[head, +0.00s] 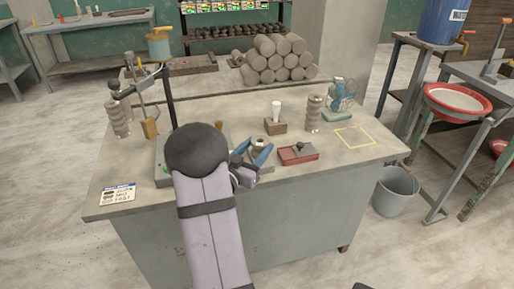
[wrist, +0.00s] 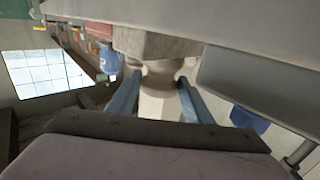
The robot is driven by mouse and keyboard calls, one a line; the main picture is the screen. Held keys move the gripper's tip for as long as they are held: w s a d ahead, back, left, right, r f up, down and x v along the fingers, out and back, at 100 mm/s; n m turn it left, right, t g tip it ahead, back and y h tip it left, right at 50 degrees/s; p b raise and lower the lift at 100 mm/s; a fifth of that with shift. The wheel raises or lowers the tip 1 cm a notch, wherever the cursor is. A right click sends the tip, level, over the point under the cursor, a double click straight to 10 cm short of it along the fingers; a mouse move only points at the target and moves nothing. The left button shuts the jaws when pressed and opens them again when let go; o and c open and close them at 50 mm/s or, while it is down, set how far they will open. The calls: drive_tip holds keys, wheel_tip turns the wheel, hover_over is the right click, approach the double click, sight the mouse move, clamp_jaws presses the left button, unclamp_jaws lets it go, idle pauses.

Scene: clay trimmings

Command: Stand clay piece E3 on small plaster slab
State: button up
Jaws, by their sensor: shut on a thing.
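My gripper (head: 252,152) reaches over the front middle of the workbench in the head view, its blue fingers on either side of a small pale clay piece (head: 258,144). In the wrist view my gripper (wrist: 160,95) is shut on this cream, waisted clay piece (wrist: 158,106). No E3 mark is readable. A grey block (wrist: 150,43), seemingly the small plaster slab, lies against the piece's end at the top of the wrist view. I cannot tell whether they touch. In the head view a grey slab-like edge (head: 262,166) shows under the fingers, mostly hidden.
A red tray (head: 298,154) sits close to the right of my gripper. Behind stand a wooden block with a white-topped tool (head: 276,120) and a ribbed clay column (head: 313,114). A yellow outlined square (head: 355,137) is empty. A card (head: 118,194) lies front left.

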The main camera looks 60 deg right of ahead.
drive_tip(key=o, duration=1.3)
drive_tip(key=shift+r, duration=0.2)
drive_tip(key=a, duration=1.2)
